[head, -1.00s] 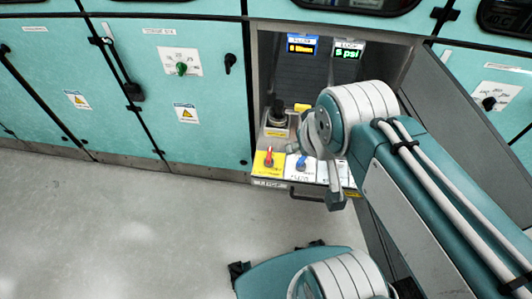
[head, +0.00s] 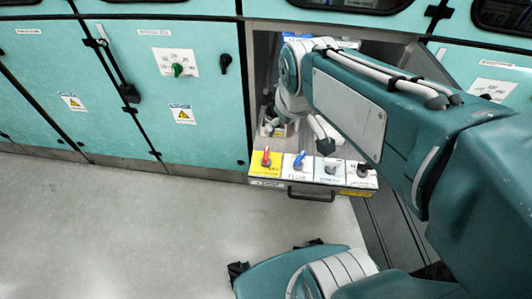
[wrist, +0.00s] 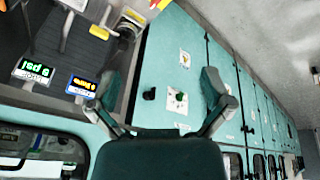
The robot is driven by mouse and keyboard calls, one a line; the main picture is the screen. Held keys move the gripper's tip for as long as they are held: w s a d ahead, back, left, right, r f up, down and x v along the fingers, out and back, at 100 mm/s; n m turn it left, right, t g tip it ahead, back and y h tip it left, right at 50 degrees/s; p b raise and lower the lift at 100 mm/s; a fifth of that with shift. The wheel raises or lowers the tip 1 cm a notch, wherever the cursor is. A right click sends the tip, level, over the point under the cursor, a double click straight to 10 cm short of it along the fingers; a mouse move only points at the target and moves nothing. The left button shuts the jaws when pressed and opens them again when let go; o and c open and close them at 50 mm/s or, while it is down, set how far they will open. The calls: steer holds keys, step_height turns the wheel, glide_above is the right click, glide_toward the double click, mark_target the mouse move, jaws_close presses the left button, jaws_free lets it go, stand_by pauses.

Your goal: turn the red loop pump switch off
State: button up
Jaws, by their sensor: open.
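The red loop pump switch (head: 266,157) is a red handle on a yellow plate at the left end of the low shelf panel in the head view. Its handle points up in the picture. A bit of red and yellow also shows at the top edge of the wrist view, too cut off to read. My gripper (wrist: 160,80) is open and empty in the wrist view, its two fingers wide apart in front of teal cabinet doors. In the head view my arm reaches into the recess above the panel, and the gripper is mostly hidden and apart from the red switch.
A black handle (head: 311,193) juts from the panel's front. Teal cabinets with a green knob (head: 178,69) stand left. The grey floor (head: 120,220) is clear.

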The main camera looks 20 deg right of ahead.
steer(key=w+f+n+g, duration=0.2)
steer(key=w+f+n, duration=0.3)
steer(key=w+f, duration=0.4)
steer(key=n+g, duration=0.2)
steer(key=n, duration=0.2)
glide_above(266, 153)
step_height(266, 153, down, 11)
steer(key=shift+f, duration=0.75)
step_height(266, 153, down, 10)
steer(key=shift+f, duration=0.2)
steer(key=c, duration=1)
